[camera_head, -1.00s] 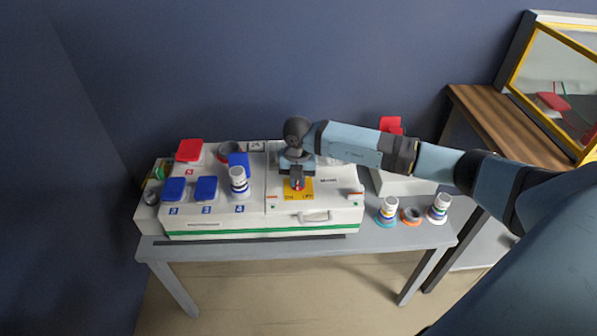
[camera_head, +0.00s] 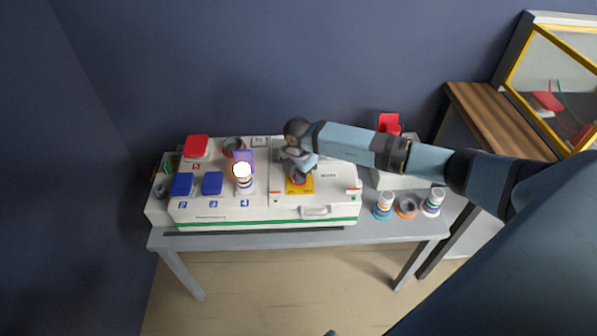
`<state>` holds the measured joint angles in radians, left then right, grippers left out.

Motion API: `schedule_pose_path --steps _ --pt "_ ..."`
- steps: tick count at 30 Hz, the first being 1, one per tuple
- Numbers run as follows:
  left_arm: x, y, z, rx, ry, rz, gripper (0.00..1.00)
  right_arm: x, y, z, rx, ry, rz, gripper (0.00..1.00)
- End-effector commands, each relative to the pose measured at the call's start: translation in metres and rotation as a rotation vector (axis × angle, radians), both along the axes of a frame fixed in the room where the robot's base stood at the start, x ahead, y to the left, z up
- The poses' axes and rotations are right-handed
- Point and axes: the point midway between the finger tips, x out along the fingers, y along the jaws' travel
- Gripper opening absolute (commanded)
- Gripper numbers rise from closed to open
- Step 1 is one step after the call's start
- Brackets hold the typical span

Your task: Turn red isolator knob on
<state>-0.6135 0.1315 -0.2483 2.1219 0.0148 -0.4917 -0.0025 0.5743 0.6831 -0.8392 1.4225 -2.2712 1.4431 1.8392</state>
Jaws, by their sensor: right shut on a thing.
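The red isolator knob (camera_head: 299,183) sits on a yellow plate (camera_head: 300,190) on the right part of the white socket box (camera_head: 230,216). Only a little red shows, as my right gripper (camera_head: 299,178) covers most of it. My right gripper reaches down from above and is shut on the knob, with its wrist turned at an angle to the box. The knob's exact angle is hidden. My left gripper is not in view.
A plug (camera_head: 244,180) stands in the socket marked 4, beside blue lids (camera_head: 182,184) and a red lid (camera_head: 197,147). Several loose plugs (camera_head: 383,205) stand on the grey table's right end. A wooden bench (camera_head: 490,120) is at the right.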

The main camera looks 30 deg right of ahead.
Motion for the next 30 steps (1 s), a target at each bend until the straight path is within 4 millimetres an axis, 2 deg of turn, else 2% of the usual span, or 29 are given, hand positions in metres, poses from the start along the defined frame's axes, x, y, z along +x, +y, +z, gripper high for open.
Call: schedule_pose_path --steps 14,15,18,26,30 --pt "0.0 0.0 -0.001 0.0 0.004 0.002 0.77 0.0 -0.001 0.0 0.0 0.0 -0.016 0.0" --pt "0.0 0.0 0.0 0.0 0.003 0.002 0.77 0.0 -0.001 0.0 0.0 0.0 -0.016 0.18" --pt "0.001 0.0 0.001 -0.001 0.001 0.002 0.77 0.0 0.0 0.0 0.0 0.0 -0.016 0.39" --pt "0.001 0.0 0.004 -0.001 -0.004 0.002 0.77 0.0 0.0 0.001 0.0 0.0 -0.014 0.39" --pt "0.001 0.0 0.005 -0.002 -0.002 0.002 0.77 0.001 -0.001 0.011 -0.001 -0.001 -0.014 0.39"
